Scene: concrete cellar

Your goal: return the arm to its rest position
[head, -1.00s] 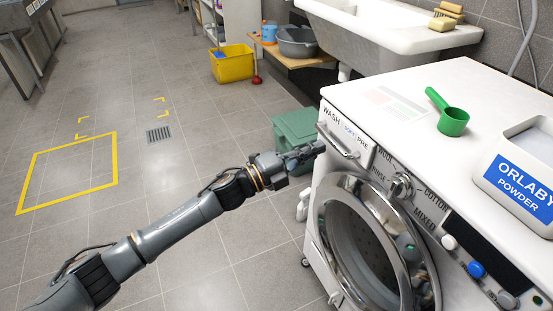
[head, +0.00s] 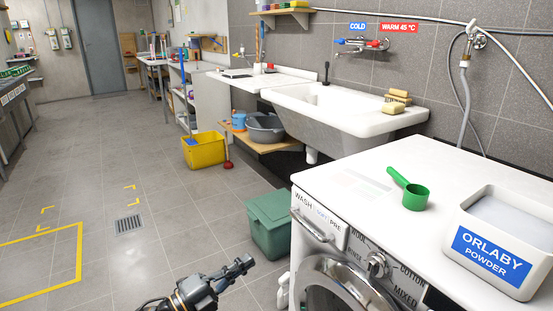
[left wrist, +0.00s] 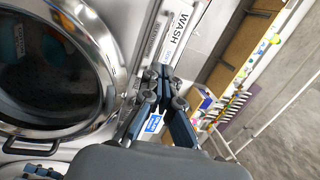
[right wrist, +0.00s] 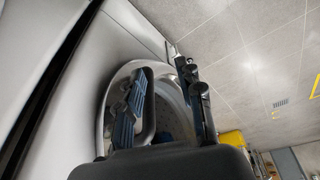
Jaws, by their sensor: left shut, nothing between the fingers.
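My left gripper (head: 243,264) is shut and empty. In the head view it is low in the picture, left of the washing machine (head: 335,270) and apart from the drawer handle (head: 312,226). In the left wrist view its fingers (left wrist: 158,82) are close together, with the machine's round door (left wrist: 50,75) and the drawer front marked WASH behind them. My right gripper (right wrist: 165,100) shows only in the right wrist view. Its fingers are spread with nothing between them, and a round chrome door ring shows behind. The drawer front looks flush with the machine.
A green scoop (head: 412,194) and an ORLABY powder tub (head: 490,260) stand on the machine top. A green bin (head: 270,232) is beside the machine. A yellow bucket (head: 204,151) and a sink (head: 335,112) are farther back. The floor at left is clear.

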